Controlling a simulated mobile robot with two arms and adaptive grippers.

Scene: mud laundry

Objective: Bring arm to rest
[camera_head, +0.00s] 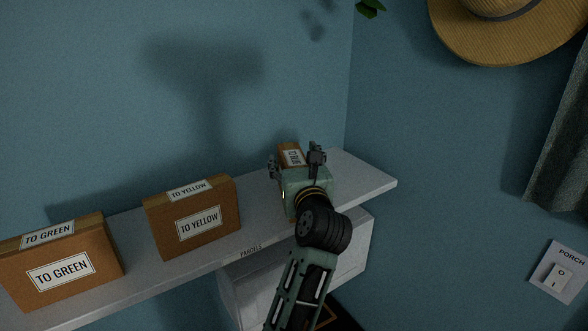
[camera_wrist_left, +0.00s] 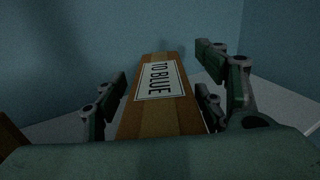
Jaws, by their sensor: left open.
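My left gripper (camera_head: 297,164) is over the right part of the shelf, with its fingers spread to either side of a small cardboard parcel (camera_head: 290,155). In the left wrist view the parcel (camera_wrist_left: 158,95) reads "TO BLUE" and sits between the open fingers (camera_wrist_left: 160,95), with gaps visible on both sides. The gripper and wrist hide most of the parcel in the head view. My right gripper is not in view.
The grey shelf (camera_head: 357,174) also holds a "TO YELLOW" parcel (camera_head: 215,240) and a "TO GREEN" parcel (camera_head: 100,255) to the left. A white cabinet (camera_head: 350,250) is below. A "PORCH" switch (camera_head: 558,278) and straw hat (camera_head: 450,30) are on the right wall.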

